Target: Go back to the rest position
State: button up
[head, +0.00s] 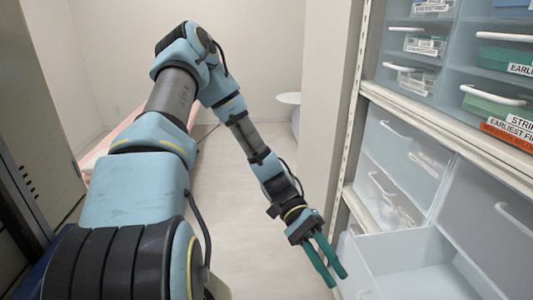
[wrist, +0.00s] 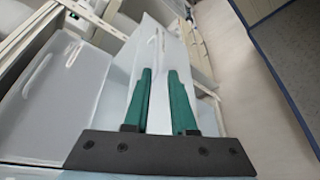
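My gripper (head: 328,262) has two green fingers and shows at the lower middle of the head view, just left of an open drawer. In the wrist view my gripper (wrist: 160,75) shows its fingers apart with nothing between them. My arm reaches forward, bends at the top and comes down toward the drawers. The open drawer (head: 385,250) is pale and translucent, pulled out of the cabinet at the lower right. The open drawer also shows beyond the fingers in the wrist view (wrist: 128,62). I cannot tell how far the fingertips are from it.
A shelf unit (head: 437,118) on the right holds several clear drawers with white handles and labels. A grey cabinet (head: 38,125) stands at the left. A pink bed (head: 105,148) and a round white table (head: 288,98) are farther back. The floor (head: 245,195) between is clear.

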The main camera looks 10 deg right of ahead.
jog(key=w+a+r+n+t+y+p, duration=0.35)
jog(key=w+a+t, duration=0.6)
jog(key=a, duration=0.35)
jog(key=w+a+r+n+t+p, duration=0.1)
jog(key=w+a+r+t, duration=0.2)
jog(key=a+r, duration=0.2)
jog(key=w+a+r+n+t+y+p, duration=0.1)
jog(key=w+a+r+n+t, duration=0.1)
jog(key=r, duration=0.5)
jog(key=w+a+t, duration=0.1)
jog(key=w+a, duration=0.1)
jog(key=a, duration=0.1)
jog(key=shift+a+r, duration=0.15)
jog(key=shift+t, duration=0.25)
